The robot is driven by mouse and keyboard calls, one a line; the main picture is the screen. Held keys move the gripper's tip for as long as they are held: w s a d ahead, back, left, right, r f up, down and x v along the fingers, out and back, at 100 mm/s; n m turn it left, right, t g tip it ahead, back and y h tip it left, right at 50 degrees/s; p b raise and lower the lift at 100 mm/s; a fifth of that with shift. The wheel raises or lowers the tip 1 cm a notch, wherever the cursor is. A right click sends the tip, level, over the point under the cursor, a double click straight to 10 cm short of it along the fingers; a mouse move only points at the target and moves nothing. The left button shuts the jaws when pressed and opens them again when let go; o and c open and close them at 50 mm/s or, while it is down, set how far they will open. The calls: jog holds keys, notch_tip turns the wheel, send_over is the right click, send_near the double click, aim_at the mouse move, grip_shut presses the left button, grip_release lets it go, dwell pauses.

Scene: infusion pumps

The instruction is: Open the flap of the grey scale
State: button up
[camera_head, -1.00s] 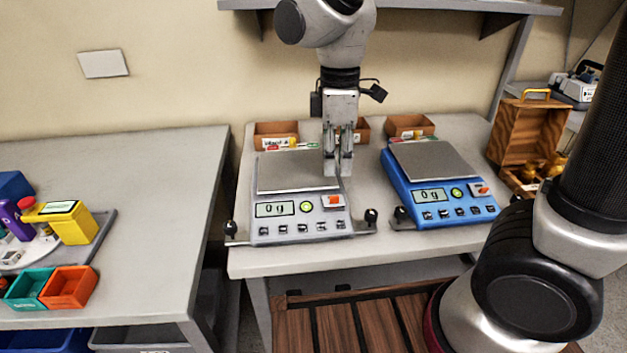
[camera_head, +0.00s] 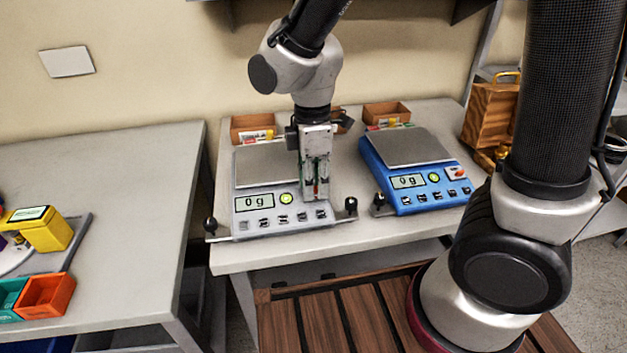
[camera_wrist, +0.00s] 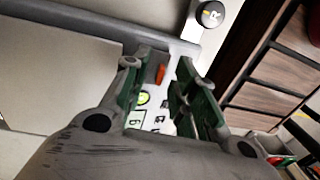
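The grey scale (camera_head: 268,222) stands on the table, its display reading 0 g. Its flat pan (camera_head: 262,168) lies behind the control panel and also shows in the wrist view (camera_wrist: 60,75). My gripper (camera_head: 316,196) points down over the right part of that panel. In the wrist view my gripper (camera_wrist: 158,78) has its two green-lined fingers spread apart. An orange switch (camera_wrist: 160,74) on the panel shows between them. I cannot make out the flap's outline, and my fingers hide much of this corner in the head view.
A blue scale (camera_head: 417,188) stands close on the right. Orange-brown boxes (camera_head: 252,124) sit behind the scales. Black-knobbed feet (camera_head: 351,205) stick out at the grey scale's front corners. The left table (camera_head: 120,190) has bare space.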

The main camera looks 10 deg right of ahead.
grip_shut()
jog(key=shift+w, duration=0.1)
jog(key=g, duration=0.2)
jog(key=w+g, duration=0.1)
jog(key=g, duration=0.1)
jog(key=w+g, duration=0.1)
jog(key=g, duration=0.1)
jog(key=shift+r, duration=0.4)
jog(key=g, duration=0.1)
jog(key=w+g, duration=0.1)
jog(key=g, duration=0.1)
jog(key=shift+w+g, duration=0.15)
jog(key=shift+g, duration=0.15)
jog(key=shift+w+f+g, duration=0.15)
jog(key=shift+w+g, duration=0.2)
jog(key=shift+g, duration=0.7)
jog(key=shift+w+f+g, duration=0.15)
jog(key=shift+w+g, duration=0.2)
jog(key=shift+g, duration=0.7)
